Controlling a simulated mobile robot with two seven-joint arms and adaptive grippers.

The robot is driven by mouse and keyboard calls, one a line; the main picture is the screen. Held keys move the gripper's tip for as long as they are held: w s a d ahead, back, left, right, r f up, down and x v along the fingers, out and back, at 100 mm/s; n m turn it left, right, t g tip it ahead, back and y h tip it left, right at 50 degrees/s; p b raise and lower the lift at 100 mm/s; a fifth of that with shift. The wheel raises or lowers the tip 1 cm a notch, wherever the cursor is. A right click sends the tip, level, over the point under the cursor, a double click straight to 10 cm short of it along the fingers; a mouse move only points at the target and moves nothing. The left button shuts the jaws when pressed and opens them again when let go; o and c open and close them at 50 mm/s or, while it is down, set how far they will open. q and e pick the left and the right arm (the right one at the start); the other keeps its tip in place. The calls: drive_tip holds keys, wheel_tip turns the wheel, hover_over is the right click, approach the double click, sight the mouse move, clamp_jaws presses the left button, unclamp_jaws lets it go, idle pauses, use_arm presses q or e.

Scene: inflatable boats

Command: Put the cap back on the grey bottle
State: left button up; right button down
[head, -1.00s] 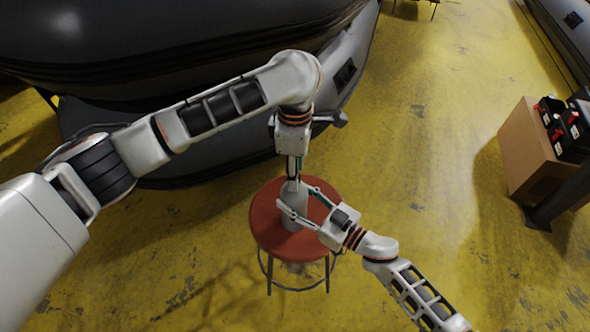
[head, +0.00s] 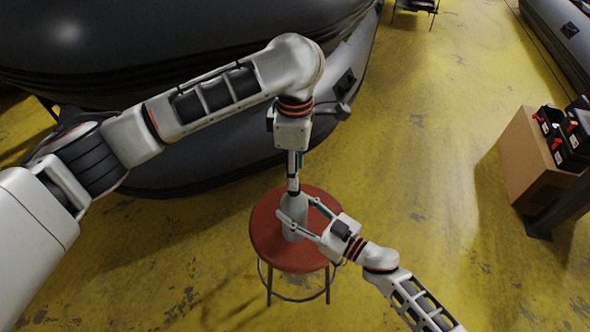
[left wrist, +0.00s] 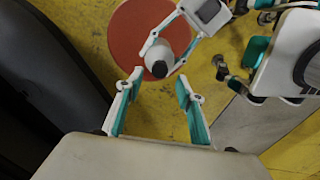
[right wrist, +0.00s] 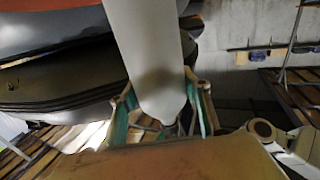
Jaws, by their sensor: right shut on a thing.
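The grey bottle (head: 293,222) stands upright on the red round stool (head: 262,240). My right gripper (head: 295,222) is shut around its body from the right. In the right wrist view the bottle (right wrist: 148,55) fills the space between the fingers. My left gripper (left wrist: 157,90) is open above the bottle, its fingers wide apart with nothing between them. In the left wrist view a small dark round top, which looks like the cap (left wrist: 160,69), sits on the bottle's upper end. I cannot tell how firmly it is seated.
Large dark inflatable boats (head: 200,150) lie behind and left of the stool. A cardboard box (head: 530,160) with black and red items stands at the right beside a dark post. The yellow floor (head: 420,150) between stool and box is clear.

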use_arm(q)
drive_tip(key=shift+c, duration=0.6)
drive_tip(key=n, duration=0.5)
drive_tip(key=shift+r+n, duration=0.25)
drive_tip(key=shift+n, duration=0.15)
drive_tip(key=n, duration=0.7)
drive_tip(key=shift+r, duration=0.25)
drive_tip(key=n, duration=0.7)
drive_tip(key=shift+r, duration=0.25)
drive_tip(key=n, duration=0.7)
drive_tip(key=shift+r, duration=0.25)
drive_tip(key=n, duration=0.3)
drive_tip(key=shift+r, duration=0.15)
drive_tip(key=n, duration=0.5)
drive_tip(key=shift+r+n, duration=0.15)
drive_tip(key=shift+n, duration=0.25)
drive_tip(key=n, duration=0.3)
drive_tip(key=shift+a+r, duration=0.1)
drive_tip(key=shift+r, duration=0.05)
drive_tip(key=n, duration=0.4)
drive_tip(key=shift+r+n, duration=0.15)
drive_tip(key=shift+n, duration=0.25)
